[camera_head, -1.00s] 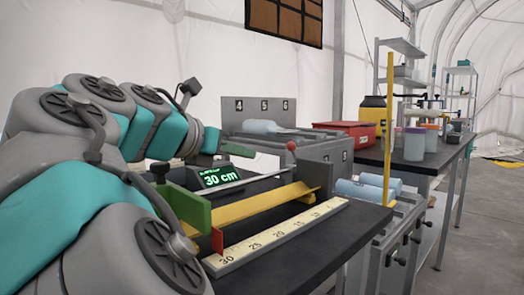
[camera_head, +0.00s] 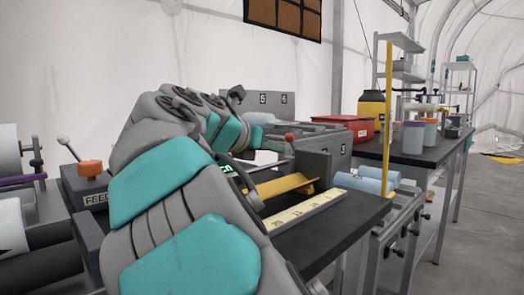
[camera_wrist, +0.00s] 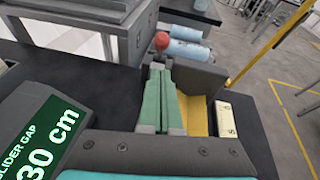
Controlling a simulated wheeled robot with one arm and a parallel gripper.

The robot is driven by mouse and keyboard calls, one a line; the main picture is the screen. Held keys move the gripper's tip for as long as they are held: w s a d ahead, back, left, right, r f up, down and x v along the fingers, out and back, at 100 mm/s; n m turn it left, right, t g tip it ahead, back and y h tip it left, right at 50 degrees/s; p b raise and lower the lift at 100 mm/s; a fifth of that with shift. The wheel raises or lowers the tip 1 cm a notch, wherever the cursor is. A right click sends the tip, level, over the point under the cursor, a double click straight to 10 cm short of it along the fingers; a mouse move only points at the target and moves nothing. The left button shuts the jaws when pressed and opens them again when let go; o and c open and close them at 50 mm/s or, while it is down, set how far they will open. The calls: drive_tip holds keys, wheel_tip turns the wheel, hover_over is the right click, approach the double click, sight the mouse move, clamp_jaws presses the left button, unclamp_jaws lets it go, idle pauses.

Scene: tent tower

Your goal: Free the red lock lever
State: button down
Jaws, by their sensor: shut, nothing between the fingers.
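The red ball knob of a lever (camera_wrist: 161,41) shows at the top middle of the wrist view, just past my fingertips. In the head view the red knob (camera_head: 289,137) stands at the far end of the slider device, close to my gripper. My gripper (camera_wrist: 163,66) has its two green fingers together and empty, pointing at the knob. I cannot tell whether they touch the lever. The lever's stem is mostly hidden by the fingers. A display (camera_wrist: 40,140) reads slider gap 30 cm.
A yellow plate (camera_head: 280,187) and a cream ruler (camera_head: 305,208) lie along the device. Blue rolls (camera_head: 375,178) and a yellow post (camera_head: 388,110) are to the right.

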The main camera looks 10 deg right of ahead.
sight(293, 146)
drive_tip(key=shift+w+d+r, duration=0.6)
drive_tip(key=shift+w+d, duration=0.25)
